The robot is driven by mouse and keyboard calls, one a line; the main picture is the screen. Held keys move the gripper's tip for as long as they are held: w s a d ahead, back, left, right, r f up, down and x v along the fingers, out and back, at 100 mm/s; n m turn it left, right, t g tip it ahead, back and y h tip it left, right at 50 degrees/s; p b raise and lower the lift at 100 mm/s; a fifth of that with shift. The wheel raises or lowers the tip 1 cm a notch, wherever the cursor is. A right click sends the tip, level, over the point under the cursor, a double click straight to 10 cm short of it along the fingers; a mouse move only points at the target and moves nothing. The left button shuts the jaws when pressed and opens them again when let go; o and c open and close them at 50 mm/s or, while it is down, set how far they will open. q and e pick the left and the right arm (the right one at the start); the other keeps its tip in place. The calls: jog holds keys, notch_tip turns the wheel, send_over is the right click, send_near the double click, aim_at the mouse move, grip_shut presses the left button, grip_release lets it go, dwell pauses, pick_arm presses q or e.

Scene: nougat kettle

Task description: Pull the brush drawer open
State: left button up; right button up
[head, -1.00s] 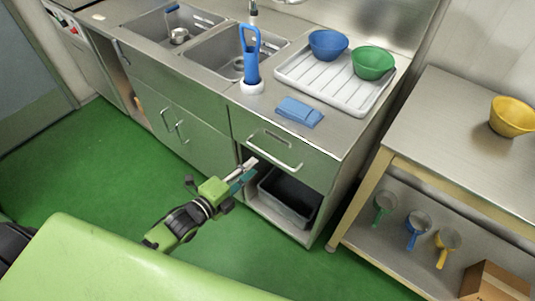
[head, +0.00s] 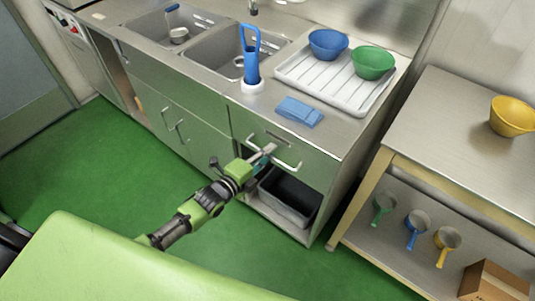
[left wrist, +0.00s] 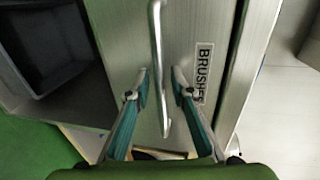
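The brush drawer (head: 315,163) is the shut metal drawer front under the right end of the sink counter, with a bar handle (head: 291,167). In the left wrist view its front (left wrist: 123,35) carries a label (left wrist: 203,72) reading BRUSHES, partly covered by a finger. My right gripper is not in view.
Below the drawer is an open bay with a grey bin (head: 287,197). A blue cloth (head: 299,111) and a white drainer (head: 345,93) with bowls lie on the counter above. A side table (head: 450,130) stands at right. The green floor (head: 110,165) in front is clear.

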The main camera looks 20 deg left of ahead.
pick_arm(q)
grip_shut()
jog(key=shift+s, duration=0.1)
jog(key=f+p+v, duration=0.3)
jog(key=v, duration=1.1)
jog(key=s+f+p+v, duration=0.1)
jog(key=f+p+v, duration=0.2)
jog(key=v, duration=1.1)
jog(key=shift+s+a+p, duration=0.2)
jog(key=shift+s+p, duration=0.1)
jog(key=shift+p, duration=0.2)
jog(key=shift+o, duration=1.5)
grip_release()
